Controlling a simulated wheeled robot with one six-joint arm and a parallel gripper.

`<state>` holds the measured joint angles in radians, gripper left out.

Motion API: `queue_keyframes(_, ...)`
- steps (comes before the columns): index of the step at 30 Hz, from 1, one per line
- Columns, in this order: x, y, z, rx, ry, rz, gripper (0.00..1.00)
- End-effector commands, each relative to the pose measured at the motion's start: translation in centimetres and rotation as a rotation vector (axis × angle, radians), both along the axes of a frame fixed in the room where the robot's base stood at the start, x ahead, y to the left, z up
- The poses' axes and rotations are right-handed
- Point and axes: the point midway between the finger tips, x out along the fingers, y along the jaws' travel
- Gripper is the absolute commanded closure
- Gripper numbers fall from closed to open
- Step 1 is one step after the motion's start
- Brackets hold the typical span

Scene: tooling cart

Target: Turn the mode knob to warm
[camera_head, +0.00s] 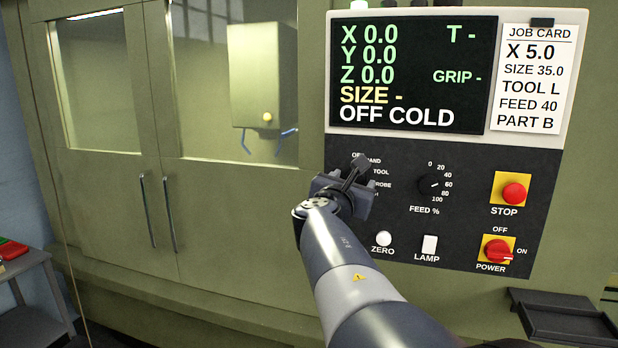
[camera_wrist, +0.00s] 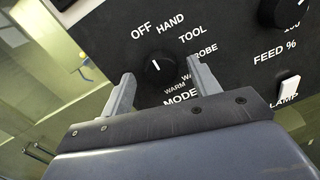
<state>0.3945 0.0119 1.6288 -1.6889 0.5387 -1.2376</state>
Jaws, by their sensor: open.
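The mode knob (camera_wrist: 159,70) is a round black knob with a white pointer line, in the wrist view on the black control panel. Labels OFF, HAND, TOOL, PROBE and WARM ring it, and MODE is printed below. The pointer line aims up and slightly left, toward the OFF label. My gripper (camera_wrist: 163,85) is open, with one grey finger on each side of the knob's lower half. I cannot tell whether the fingers touch it. In the head view my gripper (camera_head: 357,170) hides the knob and part of its labels.
The screen (camera_head: 410,75) reads OFF COLD. The feed knob (camera_head: 430,184) is right of my gripper, with the red stop button (camera_head: 514,193) and red power switch (camera_head: 497,250) farther right. The zero button (camera_head: 384,239) and lamp switch (camera_head: 429,245) are below. A job card (camera_head: 526,78) hangs upper right.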

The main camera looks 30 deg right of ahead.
Motion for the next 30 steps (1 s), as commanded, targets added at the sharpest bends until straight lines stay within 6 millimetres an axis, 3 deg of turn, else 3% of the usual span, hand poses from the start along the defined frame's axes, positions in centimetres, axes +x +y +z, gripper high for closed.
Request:
queue_keyframes(13,0.58,-0.79,-0.03,0.0,0.0,0.0,0.43)
queue_keyframes(30,0.57,-0.78,-0.04,0.0,0.0,0.0,0.86)
